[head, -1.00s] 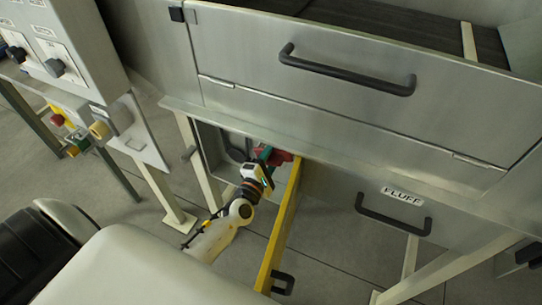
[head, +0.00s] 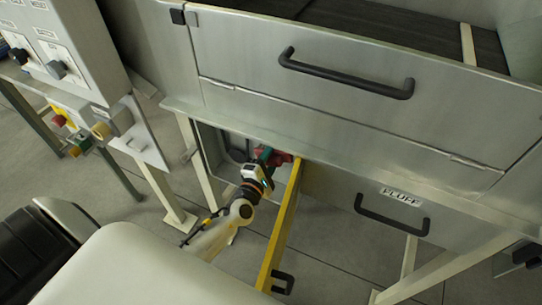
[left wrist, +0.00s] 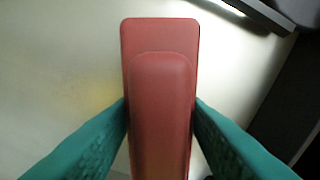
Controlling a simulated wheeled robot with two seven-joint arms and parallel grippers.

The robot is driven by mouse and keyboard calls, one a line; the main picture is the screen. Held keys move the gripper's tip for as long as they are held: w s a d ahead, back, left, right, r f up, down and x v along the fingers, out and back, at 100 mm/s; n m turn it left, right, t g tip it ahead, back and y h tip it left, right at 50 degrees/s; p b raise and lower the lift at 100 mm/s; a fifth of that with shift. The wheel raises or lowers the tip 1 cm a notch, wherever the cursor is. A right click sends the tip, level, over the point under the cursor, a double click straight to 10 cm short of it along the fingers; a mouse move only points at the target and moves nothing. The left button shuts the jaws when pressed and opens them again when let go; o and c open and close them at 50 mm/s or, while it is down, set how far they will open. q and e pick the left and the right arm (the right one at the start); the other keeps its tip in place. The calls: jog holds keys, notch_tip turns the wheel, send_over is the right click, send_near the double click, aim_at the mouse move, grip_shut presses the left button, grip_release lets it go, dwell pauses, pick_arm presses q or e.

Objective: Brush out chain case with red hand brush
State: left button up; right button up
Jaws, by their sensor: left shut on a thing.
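The red hand brush (left wrist: 160,85) fills the middle of the left wrist view, between two green fingers. My left gripper (head: 262,158) is shut on it. In the head view the brush (head: 279,158) shows as a small red patch under the machine's front edge. The opening there, with a grey inner wall (head: 210,146), appears to be the chain case. A yellow door or panel (head: 281,228) with a black handle hangs open beside my gripper. The bristles are hidden. My right gripper is not in view.
A steel panel with a dark handle (head: 345,72) is above the opening. A drawer labelled FLUFF (head: 402,196) is to the right. A control box (head: 60,60) and pale legs (head: 160,185) stand at left. Grey tiled floor lies below.

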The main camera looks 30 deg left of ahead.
pick_arm(q)
jog(key=shift+f+b, duration=4.45)
jog(key=shift+f, duration=0.9)
jog(key=shift+r, duration=0.1)
jog(key=shift+s, duration=0.5)
jog(key=shift+s+d+p, duration=0.15)
jog(key=shift+s+p, duration=0.45)
jog(key=shift+s, duration=1.95)
jog(key=s, duration=0.3)
jog(key=shift+d, duration=0.1)
